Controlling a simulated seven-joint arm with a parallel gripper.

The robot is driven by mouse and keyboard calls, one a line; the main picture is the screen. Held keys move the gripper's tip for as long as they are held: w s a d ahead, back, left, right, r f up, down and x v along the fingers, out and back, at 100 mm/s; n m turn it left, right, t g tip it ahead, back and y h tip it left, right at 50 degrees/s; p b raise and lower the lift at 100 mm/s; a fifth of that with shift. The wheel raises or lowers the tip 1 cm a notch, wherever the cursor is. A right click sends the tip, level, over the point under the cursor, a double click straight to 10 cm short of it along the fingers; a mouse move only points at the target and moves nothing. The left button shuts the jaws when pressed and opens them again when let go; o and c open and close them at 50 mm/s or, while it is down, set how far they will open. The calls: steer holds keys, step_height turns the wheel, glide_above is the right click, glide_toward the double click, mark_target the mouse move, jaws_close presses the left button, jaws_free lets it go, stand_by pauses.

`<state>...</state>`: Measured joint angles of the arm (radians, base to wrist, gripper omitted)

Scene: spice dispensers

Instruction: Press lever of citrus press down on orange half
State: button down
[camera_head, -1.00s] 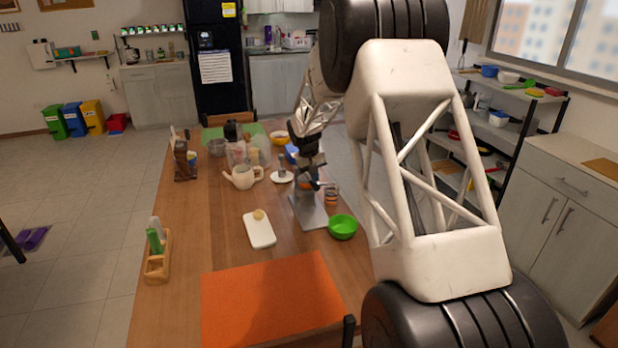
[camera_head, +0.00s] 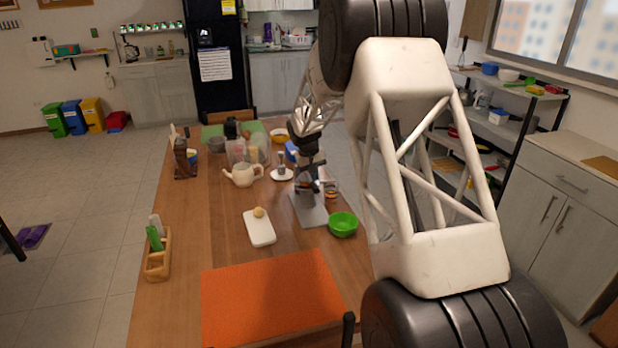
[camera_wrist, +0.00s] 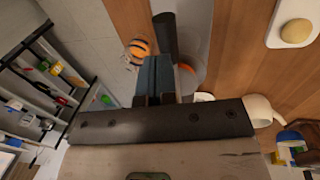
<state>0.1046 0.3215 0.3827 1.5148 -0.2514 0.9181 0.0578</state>
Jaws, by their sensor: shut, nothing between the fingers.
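The citrus press stands on its grey base plate (camera_head: 311,214) near the table's right edge; my arm partly hides its upper part. In the wrist view its dark lever handle (camera_wrist: 165,36) reaches just beyond my fingertips. My gripper (camera_wrist: 155,72) is shut and empty, with its fingertips close to the handle; I cannot tell whether they touch. In the head view my gripper (camera_head: 306,168) is over the press. An orange patch (camera_wrist: 186,68) shows beside the fingers, probably the orange half, mostly hidden by the press and the fingers.
A striped orange and dark cup (camera_wrist: 138,48) stands beside the press. A green bowl (camera_head: 343,224) is to its right front, a white board (camera_head: 260,231) with a round yellowish item to its left. A teapot (camera_head: 243,174) stands behind. The orange mat (camera_head: 270,300) is clear.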

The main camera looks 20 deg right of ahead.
steer(key=shift+r, duration=0.15)
stand_by(0.3)
step_height(320, 180, up, 6)
steer(key=shift+f, duration=0.1)
stand_by(0.6)
steer(key=s+a+r, duration=0.3)
steer(key=s+r, duration=0.2)
steer(key=s, duration=0.4)
steer(key=s+a+r+t+y, duration=0.15)
steer(key=s+r, duration=0.35)
steer(key=s, duration=0.5)
steer(key=s+a+r+h, duration=0.1)
steer(key=s+a+r, duration=0.3)
steer(key=s, duration=0.5)
steer(key=s+a+f, duration=0.1)
steer(key=s+a, duration=0.1)
steer(key=s, duration=1.3)
steer(key=s+a+f+t+y, duration=0.1)
steer(key=s+a, duration=0.1)
steer(key=s, duration=1.4)
